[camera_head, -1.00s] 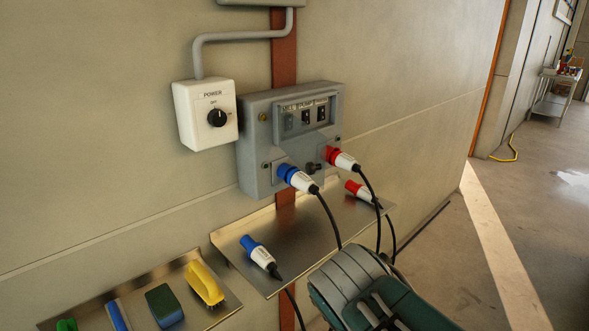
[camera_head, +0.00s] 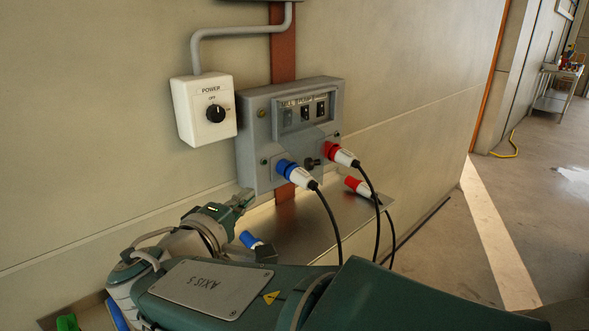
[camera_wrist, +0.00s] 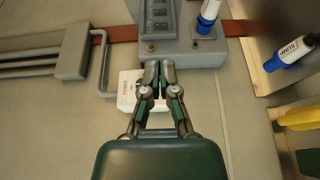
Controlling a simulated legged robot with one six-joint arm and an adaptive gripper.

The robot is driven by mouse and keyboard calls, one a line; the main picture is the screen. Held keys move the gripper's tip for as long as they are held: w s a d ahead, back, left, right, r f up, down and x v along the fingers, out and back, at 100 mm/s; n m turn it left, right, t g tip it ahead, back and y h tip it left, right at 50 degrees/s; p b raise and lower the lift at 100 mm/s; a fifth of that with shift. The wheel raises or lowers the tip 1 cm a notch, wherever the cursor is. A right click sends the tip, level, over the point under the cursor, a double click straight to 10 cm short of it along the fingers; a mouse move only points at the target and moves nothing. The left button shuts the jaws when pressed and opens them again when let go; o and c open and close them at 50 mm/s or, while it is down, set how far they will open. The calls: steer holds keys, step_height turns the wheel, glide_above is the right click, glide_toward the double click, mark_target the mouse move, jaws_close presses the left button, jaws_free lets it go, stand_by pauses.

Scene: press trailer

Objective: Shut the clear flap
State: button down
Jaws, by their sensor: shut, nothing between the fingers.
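The grey switch box (camera_head: 255,155) is fixed to the wall, with a recessed row of dark switches (camera_head: 305,113) under small labels. The clear flap cannot be made out for certain; its edges and angle do not show clearly. My gripper (camera_head: 243,199) is shut and empty, in front of the wall by the box's lower left corner in the head view. In the wrist view my gripper (camera_wrist: 156,66) has its fingers together, pointing at the near edge of the grey box (camera_wrist: 165,50). I cannot tell whether they touch it.
The white power switch (camera_head: 198,112) is left of the box. A blue plug (camera_head: 298,175) and a red plug (camera_head: 341,155) stick out below the switches, with cables hanging. A metal shelf (camera_head: 310,228) below holds loose plugs.

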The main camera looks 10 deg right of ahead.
steer(key=s+d+x, duration=0.1)
steer(key=d+x, duration=0.1)
steer(key=x, duration=1)
steer(key=shift+d, duration=0.45)
steer(key=shift+s, duration=0.1)
